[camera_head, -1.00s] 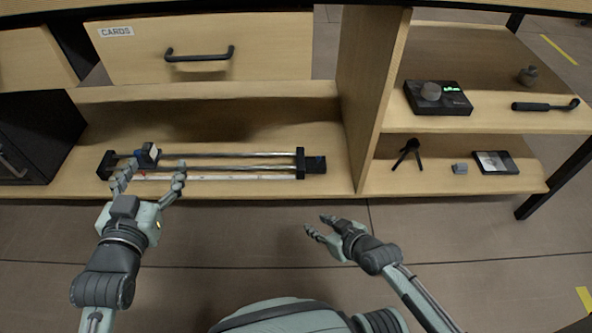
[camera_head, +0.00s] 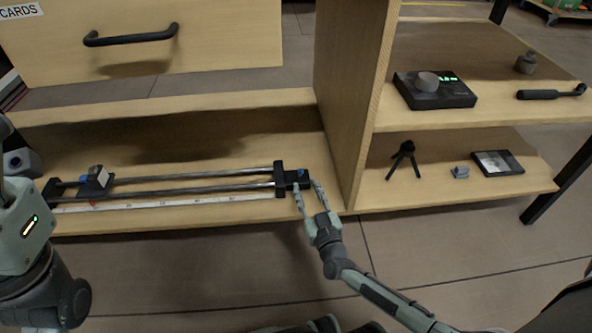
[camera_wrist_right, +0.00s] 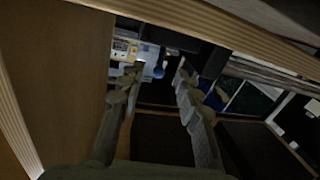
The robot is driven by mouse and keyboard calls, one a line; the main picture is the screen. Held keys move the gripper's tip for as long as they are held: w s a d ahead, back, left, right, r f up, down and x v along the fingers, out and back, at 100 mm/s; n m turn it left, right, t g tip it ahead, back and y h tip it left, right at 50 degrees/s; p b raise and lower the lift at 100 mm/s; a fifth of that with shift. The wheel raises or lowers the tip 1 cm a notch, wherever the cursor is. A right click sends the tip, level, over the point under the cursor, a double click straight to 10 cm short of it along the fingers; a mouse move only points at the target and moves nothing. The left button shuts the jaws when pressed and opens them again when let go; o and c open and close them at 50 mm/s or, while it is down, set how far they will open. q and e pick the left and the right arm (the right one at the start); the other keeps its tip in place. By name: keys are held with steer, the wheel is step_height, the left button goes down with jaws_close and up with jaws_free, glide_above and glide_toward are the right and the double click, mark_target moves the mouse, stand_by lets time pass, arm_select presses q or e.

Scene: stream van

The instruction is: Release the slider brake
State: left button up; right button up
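The slider (camera_head: 190,190) lies on the low shelf, with two metal rails. Its carriage (camera_head: 95,179) is near the left end; its dark end block (camera_head: 281,182) is at the right. A small blue part (camera_head: 302,173) shows on that block. My right gripper (camera_head: 308,185) is open at the block, one finger on either side of its outer end. In the wrist view, a blue knob (camera_wrist_right: 158,71) shows between the open fingers (camera_wrist_right: 157,76); contact cannot be told. My left gripper (camera_head: 22,225) is partly in view at the left edge; its fingertips are not visible.
A white ruler strip (camera_head: 165,204) runs along the slider's front. An upright wooden panel (camera_head: 352,95) stands just right of my right gripper. A drawer (camera_head: 95,45) labelled CARDS is above. Right shelves hold a black device (camera_head: 435,90) and a small tripod (camera_head: 403,158).

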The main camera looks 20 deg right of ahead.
mark_target(301, 174)
steer(key=w, duration=0.2)
steer(key=w+b, duration=0.1)
steer(key=w, duration=0.1)
steer(key=w+b, duration=0.1)
steer(key=w, duration=0.1)
steer(key=shift+w+d, duration=0.3)
steer(key=shift+w, duration=0.1)
jaws_close()
